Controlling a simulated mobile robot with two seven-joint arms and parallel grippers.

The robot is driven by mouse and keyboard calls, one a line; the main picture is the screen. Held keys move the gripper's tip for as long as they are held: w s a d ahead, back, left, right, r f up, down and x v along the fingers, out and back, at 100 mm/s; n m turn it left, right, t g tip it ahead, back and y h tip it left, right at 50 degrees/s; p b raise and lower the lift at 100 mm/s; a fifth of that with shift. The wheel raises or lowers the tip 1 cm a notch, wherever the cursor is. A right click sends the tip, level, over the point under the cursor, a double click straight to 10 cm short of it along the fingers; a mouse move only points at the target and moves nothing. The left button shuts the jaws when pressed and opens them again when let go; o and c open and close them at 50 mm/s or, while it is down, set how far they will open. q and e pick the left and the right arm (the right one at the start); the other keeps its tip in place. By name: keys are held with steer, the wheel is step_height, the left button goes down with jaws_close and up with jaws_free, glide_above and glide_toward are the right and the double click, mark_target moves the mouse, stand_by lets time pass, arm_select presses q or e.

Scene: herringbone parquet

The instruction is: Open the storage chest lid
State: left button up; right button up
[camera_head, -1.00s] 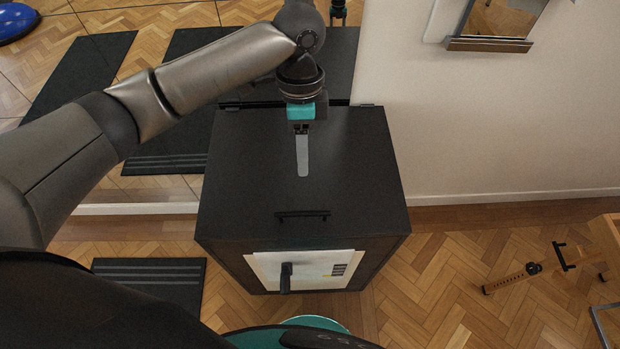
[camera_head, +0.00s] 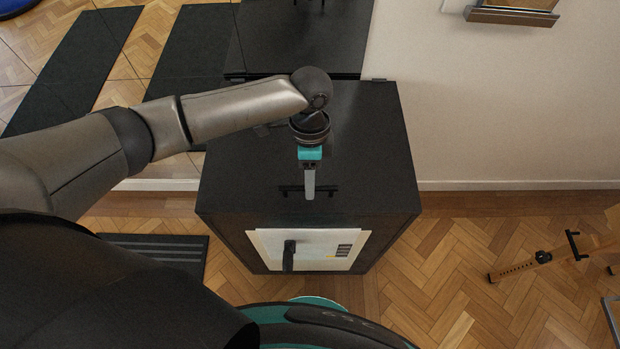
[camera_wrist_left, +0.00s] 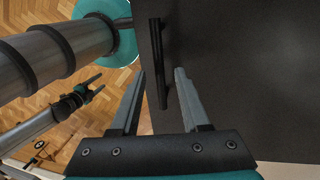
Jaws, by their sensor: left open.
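The black storage chest (camera_head: 240,190) stands in the middle of the head view, its flat lid (camera_head: 370,150) down. A dark bar handle (camera_head: 290,190) lies on the lid near its front edge; it also shows in the left wrist view (camera_wrist_left: 156,50). My left gripper (camera_head: 309,192) is over the handle, pointing down, and hides its middle. In the left wrist view its two fingers (camera_wrist_left: 160,72) are apart, with the handle's end between them. Whether they touch it I cannot tell. My right gripper (camera_wrist_left: 97,85) shows small in the left wrist view, fingers apart, away from the chest.
A mirror-like wall behind reflects dark mats (camera_head: 80,70). A dark striped mat (camera_head: 170,250) lies left of the chest. A wooden stand (camera_head: 540,260) is at right. Parquet (camera_head: 455,265) between is clear.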

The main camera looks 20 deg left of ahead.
arm_select(q)
steer(key=shift+f, duration=0.1)
jaws_close()
stand_by(0.3)
stand_by(1.1)
